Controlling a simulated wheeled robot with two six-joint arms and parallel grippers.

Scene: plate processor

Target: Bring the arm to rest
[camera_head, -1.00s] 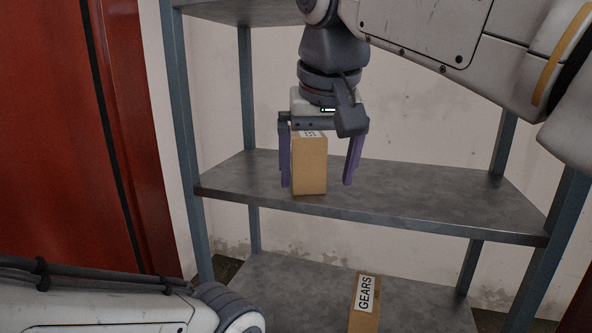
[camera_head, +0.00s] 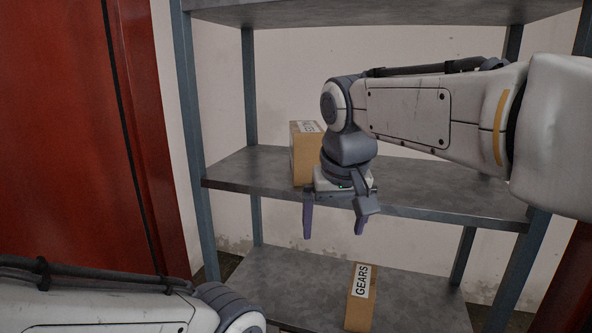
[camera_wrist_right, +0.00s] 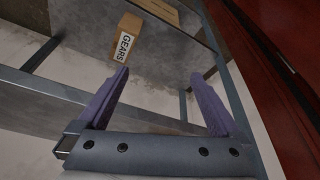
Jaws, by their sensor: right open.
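My right gripper (camera_head: 333,228) is open and empty, its purple fingers pointing down. It hangs at the front edge of the middle shelf (camera_head: 440,185), in front of and slightly right of a brown box (camera_head: 303,155). The box stands upright on that shelf, apart from the fingers, with its lower right part hidden by my right wrist. My right arm reaches in from the right. In the right wrist view both fingers (camera_wrist_right: 160,80) are spread with nothing between them. Part of my left arm shows at the lower left of the head view, but its gripper does not.
A brown box labelled GEARS (camera_head: 360,297) lies on the lower shelf (camera_head: 290,270); a GEARS box also shows in the wrist view (camera_wrist_right: 128,38). Shelf posts (camera_head: 191,140) and an upper shelf (camera_head: 380,12) frame the space. A red panel (camera_head: 60,130) stands at the left.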

